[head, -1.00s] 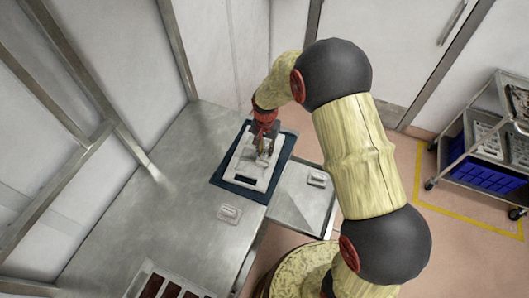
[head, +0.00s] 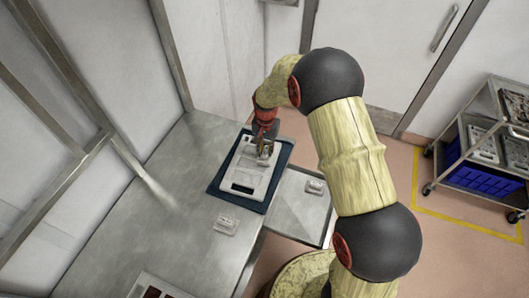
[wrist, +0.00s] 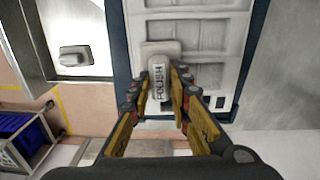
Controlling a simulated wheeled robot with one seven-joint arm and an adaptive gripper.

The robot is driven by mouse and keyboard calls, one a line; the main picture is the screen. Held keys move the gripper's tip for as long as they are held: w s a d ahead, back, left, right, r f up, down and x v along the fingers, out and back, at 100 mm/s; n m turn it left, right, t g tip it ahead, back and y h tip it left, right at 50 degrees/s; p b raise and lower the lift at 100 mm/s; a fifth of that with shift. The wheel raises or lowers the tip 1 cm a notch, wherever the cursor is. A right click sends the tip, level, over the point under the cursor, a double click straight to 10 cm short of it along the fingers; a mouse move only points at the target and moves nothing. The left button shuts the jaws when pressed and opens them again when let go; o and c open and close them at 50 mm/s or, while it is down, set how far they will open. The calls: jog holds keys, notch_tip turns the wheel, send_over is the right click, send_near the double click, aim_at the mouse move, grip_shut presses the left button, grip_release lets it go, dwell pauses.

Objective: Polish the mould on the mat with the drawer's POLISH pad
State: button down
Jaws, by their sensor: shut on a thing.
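The mould (head: 244,172) is a pale grey slab with rectangular recesses, lying on the dark blue mat (head: 222,188) on the metal bench. My gripper (head: 264,148) is over the far part of the mould. In the wrist view my gripper (wrist: 159,85) is shut on a pale pad (wrist: 161,50) labelled POLISH. The pad lies over the mould face (wrist: 205,48), near its edge; I cannot tell whether it touches. The open drawer (head: 298,208) sticks out right of the bench, with another pad (head: 315,186) in it.
A further pale pad (head: 226,224) lies on the bench (head: 165,215) nearer me. A tray (head: 150,286) with dark items is at the bottom edge. A trolley (head: 452,150) with a blue crate (head: 485,178) stands at right. The bench left of the mat is clear.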

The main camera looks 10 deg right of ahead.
jog(key=shift+w+d+f, duration=0.1)
jog(key=shift+w+d, duration=0.25)
jog(key=shift+w, duration=0.25)
jog(key=shift+s+a+r, duration=0.1)
jog(key=shift+s+a, duration=0.35)
jog(key=shift+s, duration=0.35)
jog(key=shift+s+a+r, duration=0.1)
jog(key=shift+s+a, duration=0.4)
jog(key=shift+s, duration=0.35)
jog(key=shift+s+a+r, duration=0.1)
jog(key=shift+s+a, duration=0.35)
jog(key=shift+s, duration=0.35)
jog(key=shift+s+a+f+p, duration=0.1)
jog(key=shift+s+a, duration=0.4)
jog(key=shift+s, duration=0.45)
jog(key=shift+s+a+f+p, duration=0.15)
jog(key=shift+s+a, duration=0.35)
jog(key=shift+s, duration=0.4)
jog(key=shift+s+a+f+p, duration=0.1)
jog(key=shift+s+a, duration=0.4)
jog(key=shift+s, duration=0.45)
jog(key=shift+w, duration=0.1)
